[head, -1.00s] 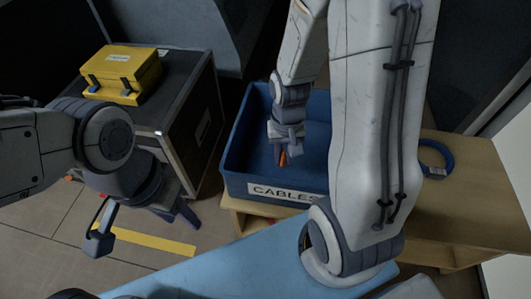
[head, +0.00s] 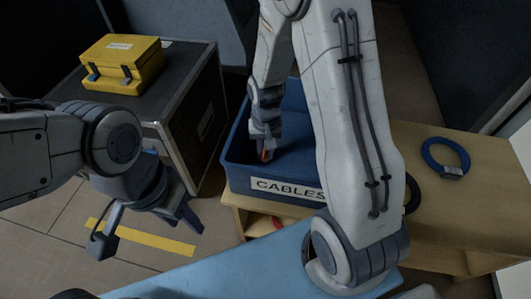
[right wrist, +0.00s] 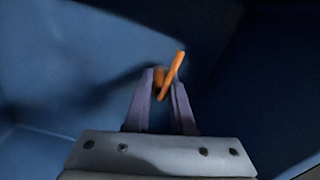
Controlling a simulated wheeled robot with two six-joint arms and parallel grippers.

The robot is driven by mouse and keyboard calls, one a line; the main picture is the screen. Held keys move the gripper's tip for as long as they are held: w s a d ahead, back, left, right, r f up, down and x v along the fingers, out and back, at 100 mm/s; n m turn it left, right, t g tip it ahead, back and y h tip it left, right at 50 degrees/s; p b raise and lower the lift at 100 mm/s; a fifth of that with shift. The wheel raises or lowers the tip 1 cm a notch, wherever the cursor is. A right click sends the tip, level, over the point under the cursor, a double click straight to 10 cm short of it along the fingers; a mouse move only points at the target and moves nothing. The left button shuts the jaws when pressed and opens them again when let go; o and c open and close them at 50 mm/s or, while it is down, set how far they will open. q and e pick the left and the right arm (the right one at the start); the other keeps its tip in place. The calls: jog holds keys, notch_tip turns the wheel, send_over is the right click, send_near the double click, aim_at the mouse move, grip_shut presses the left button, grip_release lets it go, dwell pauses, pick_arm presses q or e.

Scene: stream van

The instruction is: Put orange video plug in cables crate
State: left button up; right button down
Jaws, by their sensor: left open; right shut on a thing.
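The orange video plug (right wrist: 172,72) is between the fingertips of my right gripper (right wrist: 161,88), tilted, in the right wrist view. In the head view only a small orange part of the plug (head: 265,154) shows. My right gripper (head: 265,152) is shut on it and points down inside the blue cables crate (head: 236,177), near its left side. The crate has a white CABLES label on its front wall. I cannot tell whether the plug touches the crate floor. My left gripper (head: 146,232) is open and empty, over the floor at the left.
A yellow case (head: 122,66) sits on a black flight case (head: 190,110) left of the crate. A blue cable coil (head: 446,157) lies on the wooden bench (head: 470,205) to the right. A light blue surface (head: 220,272) is in front. My right arm hides the crate's right part.

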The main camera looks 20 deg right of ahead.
jog(key=c, duration=0.8)
grip_release()
jog(key=shift+f, duration=0.1)
jog(key=shift+o, duration=0.2)
notch_tip(320, 180, up, 12)
jog(key=p, duration=0.5)
jog(key=s+a+r+n, duration=0.3)
jog(key=s+a, duration=0.1)
jog(key=s, duration=0.2)
jog(key=s+a+r+n, duration=0.3)
jog(key=s+a+n, duration=0.1)
jog(key=s, duration=0.3)
jog(key=s+a+r+n+y, duration=0.1)
jog(key=s+a+r+n, duration=0.3)
jog(key=s, duration=0.3)
jog(key=shift+a, duration=0.75)
